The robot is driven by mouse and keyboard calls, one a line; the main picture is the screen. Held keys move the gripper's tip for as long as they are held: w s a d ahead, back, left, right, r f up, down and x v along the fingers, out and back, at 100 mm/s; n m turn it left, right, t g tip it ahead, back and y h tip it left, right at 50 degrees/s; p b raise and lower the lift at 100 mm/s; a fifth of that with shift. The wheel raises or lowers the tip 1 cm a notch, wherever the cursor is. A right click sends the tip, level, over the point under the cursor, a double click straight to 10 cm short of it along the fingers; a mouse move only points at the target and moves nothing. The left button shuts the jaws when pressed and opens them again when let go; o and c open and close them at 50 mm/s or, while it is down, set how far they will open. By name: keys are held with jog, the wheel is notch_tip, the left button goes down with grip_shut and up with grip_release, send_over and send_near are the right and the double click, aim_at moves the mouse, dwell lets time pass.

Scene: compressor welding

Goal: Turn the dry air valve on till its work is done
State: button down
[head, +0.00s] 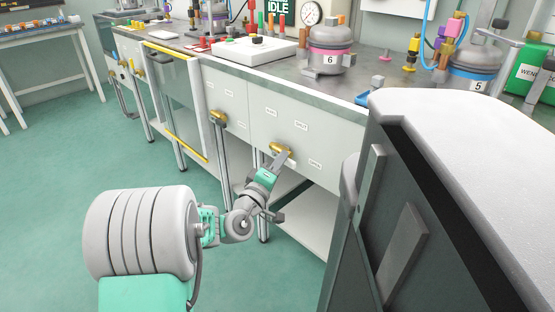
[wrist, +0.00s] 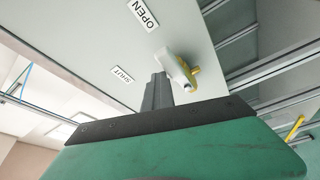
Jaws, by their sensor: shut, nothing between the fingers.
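A yellow-handled valve (head: 279,148) sits on the white front panel under the bench, in the middle of the head view. In the wrist view its pale lever (wrist: 178,67) with a yellow part stands just right of my fingers. My gripper (head: 283,157) is shut and empty, its tip right at the valve; it also shows in the wrist view (wrist: 157,92). I cannot tell whether the tip touches the lever. The panel carries an OPEN label (wrist: 143,14) and a SHUT label (wrist: 123,75). The valve's name is too small to read.
A second yellow valve (head: 218,118) is farther left on the panel. The bench top (head: 375,90) holds a compressor marked 6 (head: 331,55), another marked 5 (head: 476,72) and a sign reading IDLE (head: 278,6). Bench legs stand below. The green floor (head: 60,150) at left is clear.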

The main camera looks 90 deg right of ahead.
jog(key=shift+a+f, duration=0.15)
jog(key=shift+f, duration=0.35)
notch_tip(320, 180, up, 6)
jog(key=p, duration=0.5)
jog(key=w+a+f+b, duration=0.2)
jog(key=w+a+f, duration=0.2)
jog(key=w+a, duration=0.2)
jog(key=shift+w+a+f+b, duration=0.2)
jog(key=shift+w+a+b, duration=0.05)
jog(key=shift+w+b, duration=0.1)
